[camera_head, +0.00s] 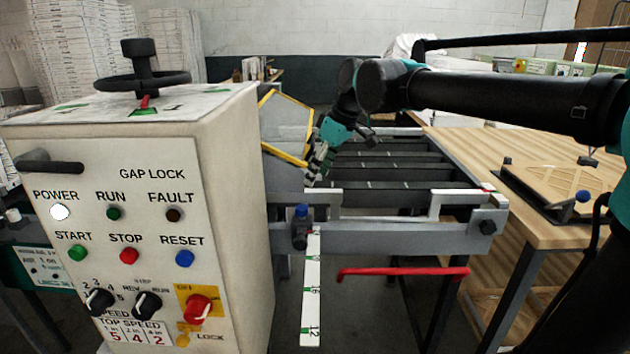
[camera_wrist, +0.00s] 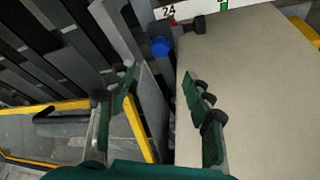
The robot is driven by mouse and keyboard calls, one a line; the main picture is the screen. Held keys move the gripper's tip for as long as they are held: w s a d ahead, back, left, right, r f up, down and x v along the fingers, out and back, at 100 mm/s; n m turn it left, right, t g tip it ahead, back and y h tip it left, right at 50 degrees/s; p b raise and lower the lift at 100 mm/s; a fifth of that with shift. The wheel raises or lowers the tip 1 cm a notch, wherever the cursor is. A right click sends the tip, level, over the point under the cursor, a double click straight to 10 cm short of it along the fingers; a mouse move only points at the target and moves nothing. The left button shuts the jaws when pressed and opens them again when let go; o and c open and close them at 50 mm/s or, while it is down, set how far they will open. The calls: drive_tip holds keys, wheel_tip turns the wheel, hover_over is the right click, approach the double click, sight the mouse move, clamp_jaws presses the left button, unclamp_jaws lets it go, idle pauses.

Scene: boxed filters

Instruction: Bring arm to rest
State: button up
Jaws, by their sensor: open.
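My gripper (camera_head: 318,168) hangs at the end of my black and teal arm, over the near left part of the roller conveyor (camera_head: 380,172), close to the yellow-edged guard (camera_head: 288,125). In the wrist view my gripper (camera_wrist: 160,95) shows two green-padded fingers spread apart with nothing between them. Below the fingers are a grey rail, a blue knob (camera_wrist: 160,46) and the beige side of the control box (camera_wrist: 255,100). Whether the fingers touch anything is hard to tell.
The control box (camera_head: 190,170) with a black handwheel (camera_head: 142,80) stands at the left. A white ruler (camera_head: 312,290) and a red bar (camera_head: 400,272) are at the front. A wooden table (camera_head: 480,160) with a jig (camera_head: 560,190) is at the right. White stacks (camera_head: 110,45) stand behind.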

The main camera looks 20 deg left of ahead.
drive_tip(key=shift+d, duration=0.1)
drive_tip(key=w+d+f+m+t, duration=0.15)
drive_tip(key=d+f+m, duration=0.25)
drive_tip(key=d+f, duration=0.65)
drive_tip(key=s+d+f+m+h, duration=0.1)
drive_tip(key=s+d+f+m, duration=0.2)
drive_tip(key=d+f, duration=0.3)
drive_tip(key=s+d+f+m+t+h, duration=0.1)
drive_tip(key=s+d+f+m, duration=0.3)
drive_tip(key=d, duration=0.7)
drive_tip(key=s+d+f+m+h, duration=0.2)
drive_tip(key=s+d+f, duration=0.3)
drive_tip(key=d+f, duration=0.3)
drive_tip(key=shift+s+d+f+m, duration=0.35)
drive_tip(key=shift+d+m, duration=0.3)
drive_tip(key=shift+m, duration=0.25)
